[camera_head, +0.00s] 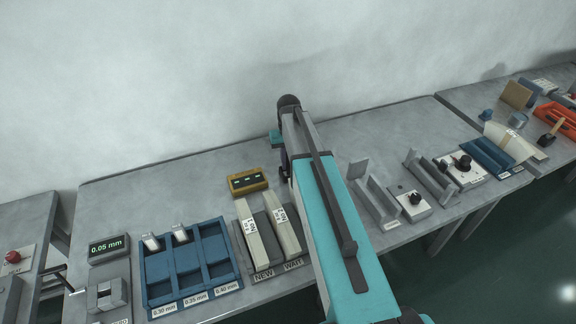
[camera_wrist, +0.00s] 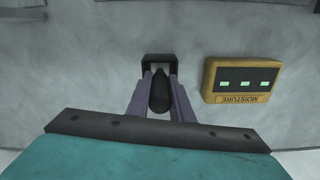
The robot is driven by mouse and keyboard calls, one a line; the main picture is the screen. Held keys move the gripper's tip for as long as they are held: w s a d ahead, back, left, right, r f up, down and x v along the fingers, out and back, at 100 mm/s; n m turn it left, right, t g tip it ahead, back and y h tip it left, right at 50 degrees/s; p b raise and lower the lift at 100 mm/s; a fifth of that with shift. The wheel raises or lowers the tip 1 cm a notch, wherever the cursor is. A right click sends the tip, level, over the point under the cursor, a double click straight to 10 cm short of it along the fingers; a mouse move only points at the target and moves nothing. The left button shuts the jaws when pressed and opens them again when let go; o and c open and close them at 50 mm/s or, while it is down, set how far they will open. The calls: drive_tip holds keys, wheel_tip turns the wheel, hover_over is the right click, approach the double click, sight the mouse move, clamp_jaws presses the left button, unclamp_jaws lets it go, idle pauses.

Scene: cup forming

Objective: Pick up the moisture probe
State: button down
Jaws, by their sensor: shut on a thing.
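The moisture probe (camera_wrist: 160,94) is a dark, rounded grip in the wrist view. It sits between the two purple fingers of my gripper (camera_wrist: 159,78), which is shut on it. Its far end meets a small dark square holder (camera_wrist: 147,62); I cannot tell whether the probe is still seated there. The yellow meter (camera_wrist: 240,81) marked MOISTURE lies to the right of my gripper. In the head view the meter (camera_head: 248,181) is left of my arm, near the back of the table. The probe and fingertips are largely hidden by my arm there.
Left of my arm are the NEW and WAIT trays (camera_head: 264,274) with pale stacks and a blue compartment tray (camera_head: 157,291). To the right are grey fixtures (camera_head: 374,203) and a knob box (camera_head: 410,207). The wall rises behind the table; bare tabletop surrounds the meter.

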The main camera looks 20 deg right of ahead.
drive_tip(key=shift+r, duration=0.2)
drive_tip(key=shift+r+b, duration=1.65)
drive_tip(key=shift+r, duration=3.15)
drive_tip(key=s+a+r+n, duration=0.2)
drive_tip(key=a+n, duration=0.1)
drive_tip(key=a, duration=0.4)
drive_tip(key=s+a+r+n, duration=0.2)
drive_tip(key=a+n, duration=0.2)
drive_tip(key=a, duration=0.4)
drive_tip(key=shift+s+n+p, duration=0.3)
drive_tip(key=shift+s+p, duration=0.05)
drive_tip(key=shift+s, duration=0.05)
drive_tip(key=shift+s+f, duration=0.1)
